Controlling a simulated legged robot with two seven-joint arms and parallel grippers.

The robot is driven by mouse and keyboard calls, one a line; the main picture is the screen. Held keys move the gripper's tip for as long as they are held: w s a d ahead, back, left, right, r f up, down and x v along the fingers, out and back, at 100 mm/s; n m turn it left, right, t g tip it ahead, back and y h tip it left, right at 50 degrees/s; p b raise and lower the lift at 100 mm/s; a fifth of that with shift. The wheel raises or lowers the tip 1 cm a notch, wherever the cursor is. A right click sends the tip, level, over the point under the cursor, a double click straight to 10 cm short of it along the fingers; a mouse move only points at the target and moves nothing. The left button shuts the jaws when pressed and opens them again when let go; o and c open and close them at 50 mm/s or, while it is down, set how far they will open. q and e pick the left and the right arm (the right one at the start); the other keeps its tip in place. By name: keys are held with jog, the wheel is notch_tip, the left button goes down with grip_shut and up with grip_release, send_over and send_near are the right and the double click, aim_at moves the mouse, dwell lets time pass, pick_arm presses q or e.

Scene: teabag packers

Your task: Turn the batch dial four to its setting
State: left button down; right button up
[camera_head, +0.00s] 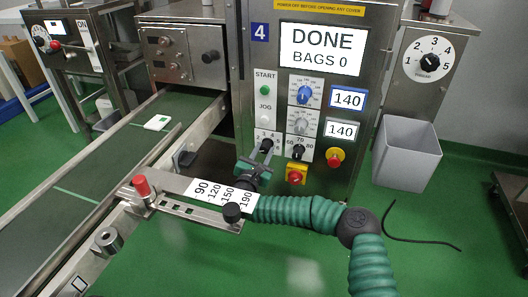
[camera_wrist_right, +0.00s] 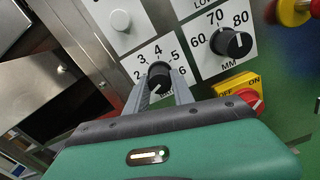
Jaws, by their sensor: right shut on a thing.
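The batch dial (camera_wrist_right: 159,72) is a black knob on a white plate numbered 2 to 6 in the right wrist view. A pale mark on the knob points to its lower left, away from the 4 at the top; the plate's lower part is hidden. My right gripper (camera_wrist_right: 160,85) is shut on this knob, one grey finger on each side. In the head view the green right gripper (camera_head: 258,158) reaches the dial plate (camera_head: 264,135) below the JOG button and covers part of it. The panel carries a blue 4 sign (camera_head: 260,32). My left gripper is not in view.
A 60-70-80 MM dial (camera_head: 298,152) is just right of the batch dial. Below it is a yellow-and-red OFF/ON switch (camera_head: 295,174). A red stop button (camera_head: 335,157) is farther right. The conveyor rail and number scale (camera_head: 222,192) lie close by the forearm. The screen (camera_head: 322,47) reads DONE, BAGS 0.

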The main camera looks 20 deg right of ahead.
grip_shut()
jog(key=shift+f+m+b, duration=0.1)
jog(key=shift+m+b, duration=0.3)
jog(key=shift+m, duration=0.3)
jog(key=m+b, duration=0.1)
jog(key=m, duration=0.1)
jog(key=m+b, duration=0.1)
jog(key=m, duration=0.2)
jog(key=shift+d+f+b, duration=0.1)
jog(key=shift+f+b, duration=0.1)
jog(key=shift+b, duration=0.2)
jog(key=shift+m+b, duration=2.35)
jog(key=shift+m, duration=3.35)
